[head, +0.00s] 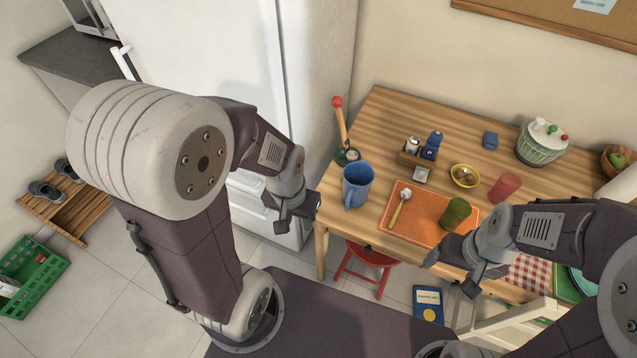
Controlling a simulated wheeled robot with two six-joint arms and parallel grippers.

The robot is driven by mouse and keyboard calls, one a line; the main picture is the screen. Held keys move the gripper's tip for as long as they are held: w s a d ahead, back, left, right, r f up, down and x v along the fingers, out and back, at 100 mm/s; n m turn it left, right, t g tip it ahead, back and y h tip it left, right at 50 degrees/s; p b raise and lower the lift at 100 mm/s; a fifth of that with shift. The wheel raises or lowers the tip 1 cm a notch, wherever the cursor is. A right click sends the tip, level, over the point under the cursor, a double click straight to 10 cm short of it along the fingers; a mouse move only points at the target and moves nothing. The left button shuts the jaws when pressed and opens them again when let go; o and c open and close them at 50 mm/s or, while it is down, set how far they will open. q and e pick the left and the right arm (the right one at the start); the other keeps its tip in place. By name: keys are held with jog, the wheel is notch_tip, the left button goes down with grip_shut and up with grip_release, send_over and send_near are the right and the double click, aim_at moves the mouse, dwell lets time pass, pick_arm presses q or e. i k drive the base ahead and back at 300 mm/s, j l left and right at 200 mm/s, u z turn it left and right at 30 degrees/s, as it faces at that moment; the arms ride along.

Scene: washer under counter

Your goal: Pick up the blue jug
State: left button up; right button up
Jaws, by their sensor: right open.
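The blue jug (358,186) stands upright near the left end of the wooden table, its handle toward the front left. My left gripper (300,213) is to the left of the jug, off the table's edge, apart from it. Its two fingers look spread with nothing between them. My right gripper (451,275) is open and empty, near the table's front edge, to the right of and nearer than the jug.
A condiment caddy (416,159) stands behind. A red stool (366,262) is below the table; the fridge (215,50) is at left.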

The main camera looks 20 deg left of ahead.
aim_at(354, 191)
jog(key=u, duration=0.3)
jog(key=i+j+z, duration=0.2)
jog(key=j, duration=0.4)
jog(key=j+z, duration=0.2)
jog(key=j, duration=0.45)
jog(key=i+j+z, duration=0.2)
jog(key=j, duration=0.45)
jog(key=k+l, duration=0.05)
jog(key=k, duration=0.05)
